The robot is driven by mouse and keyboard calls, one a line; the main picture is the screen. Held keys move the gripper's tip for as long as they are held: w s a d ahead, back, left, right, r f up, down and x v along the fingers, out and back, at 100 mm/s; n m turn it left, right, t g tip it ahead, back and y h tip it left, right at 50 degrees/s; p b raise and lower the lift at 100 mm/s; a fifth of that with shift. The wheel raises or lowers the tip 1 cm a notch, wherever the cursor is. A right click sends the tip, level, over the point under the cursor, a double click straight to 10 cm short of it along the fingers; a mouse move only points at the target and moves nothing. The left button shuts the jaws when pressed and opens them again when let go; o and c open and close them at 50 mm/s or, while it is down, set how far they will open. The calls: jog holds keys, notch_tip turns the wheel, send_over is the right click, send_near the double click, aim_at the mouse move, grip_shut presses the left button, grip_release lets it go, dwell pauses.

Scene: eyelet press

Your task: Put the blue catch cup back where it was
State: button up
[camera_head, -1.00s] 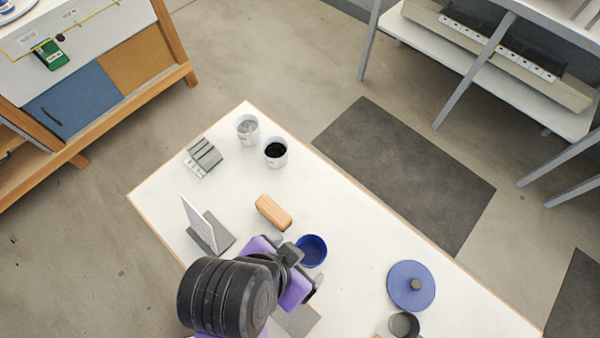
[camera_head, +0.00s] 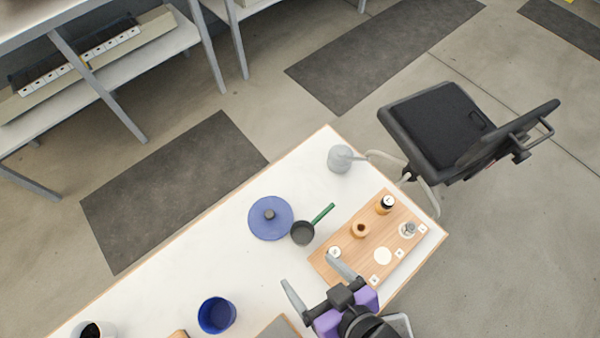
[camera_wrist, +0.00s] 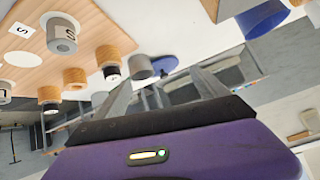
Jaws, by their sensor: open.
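The blue catch cup (camera_head: 217,316) stands upright on the white table at the lower left of the head view, its open top facing up. A blue, cup-like shape (camera_wrist: 262,18) shows at the upper right of the wrist view. My gripper (camera_head: 308,270) is open and empty, to the right of the cup and apart from it, at the near-left edge of the wooden board (camera_head: 345,240). Its two fingers also show in the wrist view (camera_wrist: 160,92) with nothing between them.
The board bears several small parts and a white circle (camera_head: 383,256).

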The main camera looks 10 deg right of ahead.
jog(key=s+d+r+m+t+h, duration=0.2)
jog(key=d+r, duration=0.3)
jog(key=d, duration=0.5)
jog(key=shift+s+t, duration=0.5)
jog(key=shift+t, duration=0.4)
jog(key=shift+o, duration=0.5)
jog(key=s+d+r+m+t+h, duration=0.1)
jog(key=s+d+r+t+h, duration=0.1)
jog(key=d+r, duration=0.3)
jog(key=shift+s+d+r+h, duration=0.15)
jog(key=shift+s+r+h, duration=0.15)
jog(key=shift+s+r, duration=0.5)
jog(key=shift+d+r, duration=0.15)
jog(key=shift+t, duration=0.3)
